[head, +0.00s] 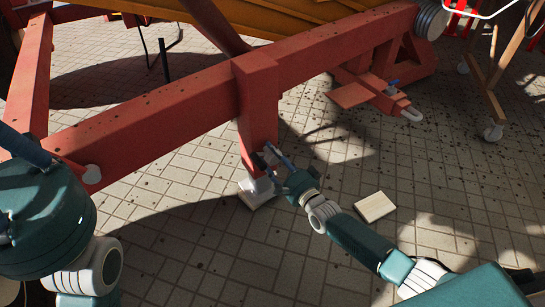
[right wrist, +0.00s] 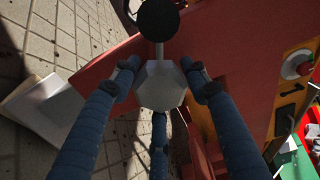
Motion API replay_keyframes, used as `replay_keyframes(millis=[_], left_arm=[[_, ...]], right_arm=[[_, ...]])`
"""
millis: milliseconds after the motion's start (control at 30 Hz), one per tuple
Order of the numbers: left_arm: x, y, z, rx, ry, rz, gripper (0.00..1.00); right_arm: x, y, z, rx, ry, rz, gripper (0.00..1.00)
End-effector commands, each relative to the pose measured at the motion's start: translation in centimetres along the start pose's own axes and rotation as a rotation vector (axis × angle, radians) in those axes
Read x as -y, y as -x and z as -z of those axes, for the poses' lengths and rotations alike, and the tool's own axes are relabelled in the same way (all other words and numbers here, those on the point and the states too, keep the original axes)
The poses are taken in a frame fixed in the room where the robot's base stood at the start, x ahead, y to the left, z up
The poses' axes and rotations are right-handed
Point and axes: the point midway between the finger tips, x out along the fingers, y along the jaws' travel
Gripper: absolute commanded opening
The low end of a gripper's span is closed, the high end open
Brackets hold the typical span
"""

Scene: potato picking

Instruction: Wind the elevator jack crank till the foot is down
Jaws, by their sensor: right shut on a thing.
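The red jack leg (head: 257,105) stands upright under the long red beam. My right gripper (head: 268,157) is at the lower leg, on the crank. In the right wrist view its blue fingers (right wrist: 163,85) close around a grey faceted part of the crank (right wrist: 160,88), with a stem and black round end (right wrist: 158,18) beyond. The foot also shows there (right wrist: 42,108). Of my left arm, a blue rod-like part shows at the left edge; its fingertips cannot be made out.
A pale flat block (head: 375,206) lies on the paving right of my right forearm. Paving in front of the leg is clear.

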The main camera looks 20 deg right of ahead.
Motion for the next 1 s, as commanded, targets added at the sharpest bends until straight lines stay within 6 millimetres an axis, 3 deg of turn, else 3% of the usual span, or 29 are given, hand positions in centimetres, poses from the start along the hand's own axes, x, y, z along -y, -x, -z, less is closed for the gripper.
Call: replay_keyframes(millis=[33, 433, 467, 533, 867, 1000], left_arm=[[0.0, -0.1, 0.0, -0.002, 0.0, 0.0, 0.0], [0.0, -0.1, 0.0, -0.007, -0.001, 0.0, 0.0], [0.0, -0.1, -0.1, -0.007, -0.001, 0.0, 0.0], [0.0, -0.1, -0.1, -0.006, -0.001, 0.0, 0.0], [0.0, 0.3, -0.3, 0.007, -0.002, -0.004, 0.0], [0.0, 0.2, -0.2, 0.004, -0.002, -0.003, 0.0]], right_arm=[[0.5, -0.2, 0.8, -0.011, -0.004, 0.009, 0.0], [0.5, -0.2, 0.9, -0.012, -0.009, 0.007, 0.0], [0.5, -0.2, 0.9, -0.012, -0.009, 0.007, 0.49], [0.5, -0.2, 0.9, -0.011, -0.008, 0.007, 0.63], [0.1, 0.1, 0.4, -0.005, -0.009, 0.001, 0.65], [-0.1, 1.7, 0.4, -0.005, -0.01, -0.001, 0.65]])
